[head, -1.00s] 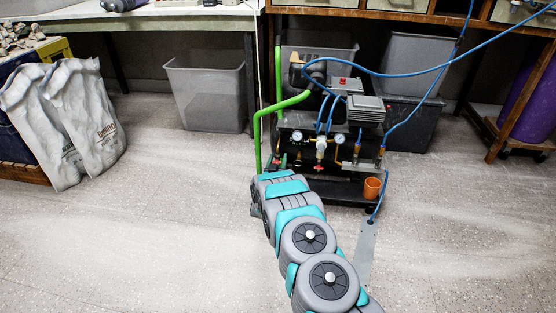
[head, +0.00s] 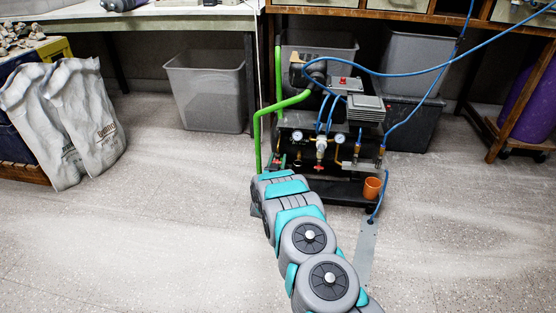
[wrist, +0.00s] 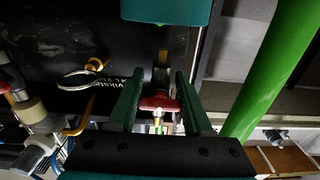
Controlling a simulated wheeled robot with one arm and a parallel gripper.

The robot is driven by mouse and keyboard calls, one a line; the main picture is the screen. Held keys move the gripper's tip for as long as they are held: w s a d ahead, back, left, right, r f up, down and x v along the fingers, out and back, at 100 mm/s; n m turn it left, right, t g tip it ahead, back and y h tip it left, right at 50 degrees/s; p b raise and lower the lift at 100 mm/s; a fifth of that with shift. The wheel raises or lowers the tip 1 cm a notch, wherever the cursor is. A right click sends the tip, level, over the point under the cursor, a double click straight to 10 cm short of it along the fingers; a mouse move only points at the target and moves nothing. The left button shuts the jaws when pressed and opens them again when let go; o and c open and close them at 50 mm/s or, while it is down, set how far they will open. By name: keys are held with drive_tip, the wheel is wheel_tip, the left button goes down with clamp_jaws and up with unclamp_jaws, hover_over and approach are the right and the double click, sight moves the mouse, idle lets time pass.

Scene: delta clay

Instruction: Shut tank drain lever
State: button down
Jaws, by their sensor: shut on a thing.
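The tank drain lever (wrist: 158,103) is a small red handle on a brass fitting, seen in the wrist view under the dark tank (wrist: 105,40). My gripper (wrist: 159,92) has one green finger on each side of the lever and is shut on it. The lever lies crosswise between the fingers. In the head view the dark tank (head: 345,133) sits in the compressor unit; my arm reaches its lower left end and hides the gripper and the lever's surroundings.
A thick green pipe (wrist: 270,80) runs close to the right of my gripper. Open floor (head: 150,230) lies to the left.

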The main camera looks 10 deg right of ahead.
drive_tip(key=shift+c, duration=1.6)
unclamp_jaws()
drive_tip(key=shift+s, duration=0.1)
drive_tip(key=v, duration=0.7)
drive_tip(key=shift+s+p, duration=0.25)
drive_tip(key=shift+p, duration=0.15)
drive_tip(key=shift+a, duration=0.15)
